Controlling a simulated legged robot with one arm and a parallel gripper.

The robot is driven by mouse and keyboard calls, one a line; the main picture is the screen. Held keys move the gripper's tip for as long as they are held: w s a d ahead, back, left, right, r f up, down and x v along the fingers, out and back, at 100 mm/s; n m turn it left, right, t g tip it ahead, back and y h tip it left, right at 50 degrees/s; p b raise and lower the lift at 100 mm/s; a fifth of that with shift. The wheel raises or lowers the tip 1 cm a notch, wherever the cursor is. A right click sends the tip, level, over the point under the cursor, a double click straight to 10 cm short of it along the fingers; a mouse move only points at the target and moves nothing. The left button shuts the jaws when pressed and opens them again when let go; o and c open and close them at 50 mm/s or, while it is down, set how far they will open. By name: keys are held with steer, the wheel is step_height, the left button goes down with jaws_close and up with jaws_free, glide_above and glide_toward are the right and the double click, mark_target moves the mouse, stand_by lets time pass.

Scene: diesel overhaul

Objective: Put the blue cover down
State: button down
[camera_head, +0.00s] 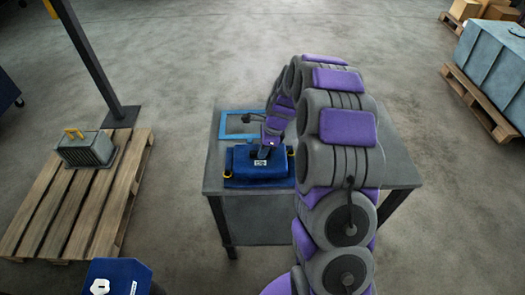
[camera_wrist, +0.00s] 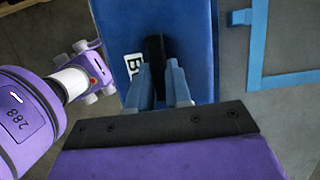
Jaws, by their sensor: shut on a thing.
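The blue cover (camera_head: 258,166) is a box-like piece with a white label and yellow-black parts at its front corners. In the head view it is at the left part of the grey table (camera_head: 402,172), near the front edge; whether it rests on the table or hangs just above cannot be told. My gripper (camera_head: 268,148) is over its top. In the wrist view my gripper (camera_wrist: 160,88) is shut on the black handle of the blue cover (camera_wrist: 190,25). The label is partly hidden by the fingers.
A blue square outline (camera_head: 224,123) is marked on the table behind the cover. A wooden pallet (camera_head: 95,215) with a grey finned part (camera_head: 87,150) stands left, beside a dark post (camera_head: 90,60). A blue object (camera_head: 118,275) is at lower left. A large grey-blue tank (camera_head: 495,65) stands right.

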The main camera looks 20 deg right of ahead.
steer(key=c, duration=1.1)
jaws_free()
steer(key=shift+o, duration=0.2)
steer(key=w+p+v, duration=0.1)
steer(key=p+v, duration=0.2)
steer(key=v, duration=0.9)
steer(key=s+a+r+n, duration=0.5)
steer(key=s+r+n, duration=0.1)
steer(key=s, duration=0.4)
steer(key=s+a+r+n+g+h, duration=0.1)
steer(key=s+n, duration=0.6)
steer(key=s, duration=0.8)
steer(key=s+a+r+n+g+h, duration=0.1)
steer(key=s+a+n+h, duration=0.1)
steer(key=s+n, duration=0.6)
steer(key=shift+s+a+r+g+b, duration=0.25)
steer(key=shift+s+r+g+b, duration=0.05)
steer(key=shift+s, duration=3.4)
